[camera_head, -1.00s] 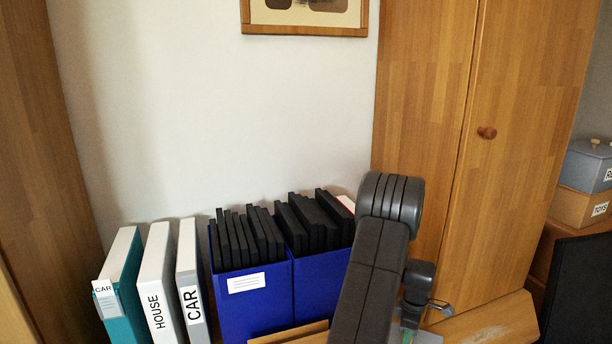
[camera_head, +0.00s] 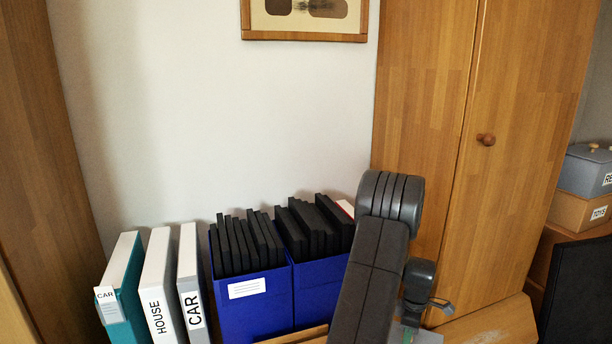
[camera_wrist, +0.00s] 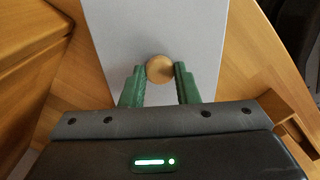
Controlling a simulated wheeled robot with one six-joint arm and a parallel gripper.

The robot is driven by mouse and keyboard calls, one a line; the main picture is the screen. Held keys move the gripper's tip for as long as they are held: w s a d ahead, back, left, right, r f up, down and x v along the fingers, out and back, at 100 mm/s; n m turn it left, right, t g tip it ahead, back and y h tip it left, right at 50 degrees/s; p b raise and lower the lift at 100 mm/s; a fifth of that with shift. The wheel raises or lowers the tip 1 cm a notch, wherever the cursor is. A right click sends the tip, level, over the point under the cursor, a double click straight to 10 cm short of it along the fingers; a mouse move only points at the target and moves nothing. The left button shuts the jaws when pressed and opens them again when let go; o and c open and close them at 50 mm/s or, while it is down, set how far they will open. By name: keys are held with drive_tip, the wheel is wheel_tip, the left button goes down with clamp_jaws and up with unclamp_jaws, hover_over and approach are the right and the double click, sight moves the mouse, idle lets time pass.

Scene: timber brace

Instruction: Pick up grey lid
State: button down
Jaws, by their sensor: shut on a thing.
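The grey lid (camera_wrist: 200,35) shows in the wrist view as a flat, pale grey panel with a round wooden knob (camera_wrist: 160,68). My gripper (camera_wrist: 160,72) has its green fingers on either side of the knob and is shut on it. The near part of the lid is hidden beneath my gripper. In the head view my arm stands at the lower right of centre, and the fingers and held lid cannot be made out clearly.
Binders (camera_head: 160,285) and blue file boxes (camera_head: 245,305) stand left of my arm. A wooden cupboard (camera_head: 520,190) rises behind it. At right, a grey box (camera_head: 582,172) sits on a wooden box (camera_head: 575,208), beside a dark panel (camera_head: 580,290).

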drive_tip(key=shift+r+p, duration=0.3)
drive_tip(key=shift+r, duration=0.25)
wheel_tip(320, 180, up, 8)
drive_tip(key=p, duration=0.5)
drive_tip(key=shift+f, duration=0.15)
idle(0.3)
drive_tip(key=shift+s, duration=0.15)
idle(0.4)
